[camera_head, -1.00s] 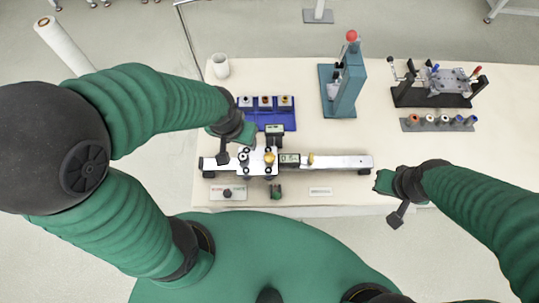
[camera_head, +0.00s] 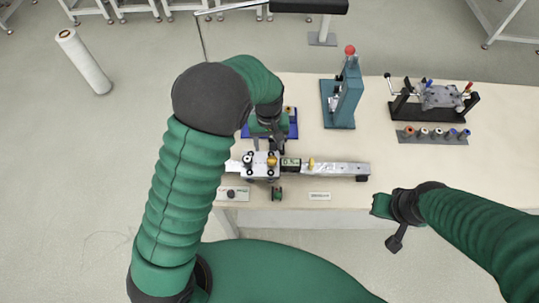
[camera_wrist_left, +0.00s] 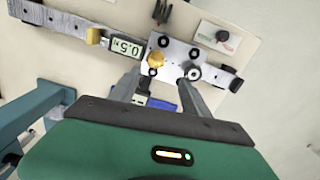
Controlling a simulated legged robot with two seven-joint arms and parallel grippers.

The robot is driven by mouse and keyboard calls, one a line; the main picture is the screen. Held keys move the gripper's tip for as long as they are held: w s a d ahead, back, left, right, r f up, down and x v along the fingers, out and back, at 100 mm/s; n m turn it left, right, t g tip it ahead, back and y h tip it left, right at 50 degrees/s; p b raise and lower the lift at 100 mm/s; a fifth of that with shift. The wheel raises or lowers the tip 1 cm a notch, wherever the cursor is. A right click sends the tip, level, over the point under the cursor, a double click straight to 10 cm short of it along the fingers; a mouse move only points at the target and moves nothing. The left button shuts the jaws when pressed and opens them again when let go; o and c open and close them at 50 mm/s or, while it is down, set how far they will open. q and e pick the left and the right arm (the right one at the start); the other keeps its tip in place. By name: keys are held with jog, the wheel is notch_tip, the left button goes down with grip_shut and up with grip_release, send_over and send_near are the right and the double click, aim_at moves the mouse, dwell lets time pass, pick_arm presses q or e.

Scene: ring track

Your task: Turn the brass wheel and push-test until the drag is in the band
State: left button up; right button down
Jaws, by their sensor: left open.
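The brass wheel (camera_head: 272,160) sits on a pale carriage plate (camera_head: 256,171) on the metal rail (camera_head: 340,169). It also shows in the left wrist view (camera_wrist_left: 155,60). A small display (camera_wrist_left: 125,46) beside it appears to read 0.5. My left gripper (camera_wrist_left: 160,80) is open, its fingers apart on either side below the wheel in the wrist view; I cannot tell whether they touch it. In the head view my left arm reaches from behind the carriage. My right gripper (camera_head: 384,206) hangs by the table's front edge, away from the rail; its jaw opening is unclear.
A teal press (camera_head: 342,101), a black fixture (camera_head: 432,112) and a strip of several pegs (camera_head: 432,135) stand right. The right front table is clear.

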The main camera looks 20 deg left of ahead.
pick_arm(q)
send_over(273, 160)
jog(key=a, duration=0.1)
jog(key=f, duration=0.4)
jog(key=shift+s+a, duration=0.1)
jog(key=shift+s, duration=0.1)
jog(key=f, duration=0.1)
jog(key=d+f, duration=0.1)
jog(key=f, duration=0.1)
jog(key=shift+w+d+f+p, duration=0.1)
jog(key=shift+d+f+p, duration=0.15)
jog(key=shift+d+p, duration=0.15)
jog(key=shift+w+f, duration=0.1)
jog(key=shift+f, duration=0.05)
jog(key=shift+a, duration=0.65)
jog(key=shift+c, duration=0.7)
jog(key=shift+a, duration=0.2)
jog(key=c, duration=0.5)
jog(key=shift+d, duration=0.3)
jog(key=c, duration=0.5)
jog(key=shift+d, duration=0.35)
grip_shut()
pick_arm(e)
jog(key=shift+s+d+r, duration=0.1)
jog(key=shift+d+r, duration=0.3)
jog(key=shift+d, duration=0.45)
